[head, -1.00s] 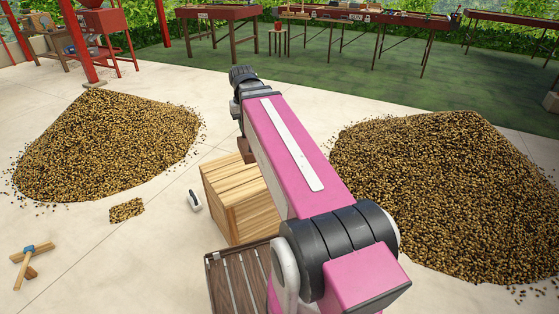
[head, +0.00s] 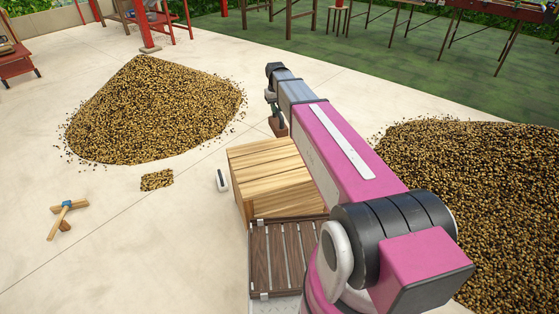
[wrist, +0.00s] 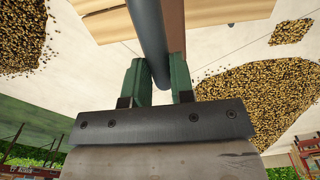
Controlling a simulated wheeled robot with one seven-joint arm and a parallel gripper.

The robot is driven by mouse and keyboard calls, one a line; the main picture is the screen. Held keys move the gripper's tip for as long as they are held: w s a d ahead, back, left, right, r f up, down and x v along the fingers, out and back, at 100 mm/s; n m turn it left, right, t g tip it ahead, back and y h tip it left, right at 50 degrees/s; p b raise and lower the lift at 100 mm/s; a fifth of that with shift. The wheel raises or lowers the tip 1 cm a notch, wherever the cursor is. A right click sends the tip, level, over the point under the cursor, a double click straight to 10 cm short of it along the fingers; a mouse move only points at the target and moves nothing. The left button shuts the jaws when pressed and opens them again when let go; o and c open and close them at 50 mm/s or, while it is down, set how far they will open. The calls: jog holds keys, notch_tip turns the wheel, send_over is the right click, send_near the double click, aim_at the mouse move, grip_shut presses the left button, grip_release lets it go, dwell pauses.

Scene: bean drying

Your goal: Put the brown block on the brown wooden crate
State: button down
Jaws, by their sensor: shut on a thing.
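The brown wooden crate (head: 262,160), a pale plank box, stands on the floor left of my arm in the head view; its edge (wrist: 228,12) shows at the top of the wrist view. My gripper (head: 271,100) is beyond the crate's far side. The brown block (head: 278,127) hangs below it, appearing just behind the crate's far edge. In the wrist view, my gripper's green fingers (wrist: 157,84) are shut around a dark grey rod that runs alongside the brown block (wrist: 174,28). The rod looks like the block's handle. The fingertips are partly hidden.
Large bean piles lie at the left (head: 150,112) and right (head: 470,190). Pale floor (head: 150,265) is free at front left.

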jog(key=shift+w+a+f, duration=0.3)
jog(key=shift+w+f, duration=0.2)
jog(key=shift+f, duration=0.3)
jog(key=s+d+f, duration=0.5)
jog(key=d+f, duration=0.5)
jog(key=shift+f, duration=0.4)
jog(key=shift+f, duration=0.15)
jog(key=c, duration=1)
grip_release()
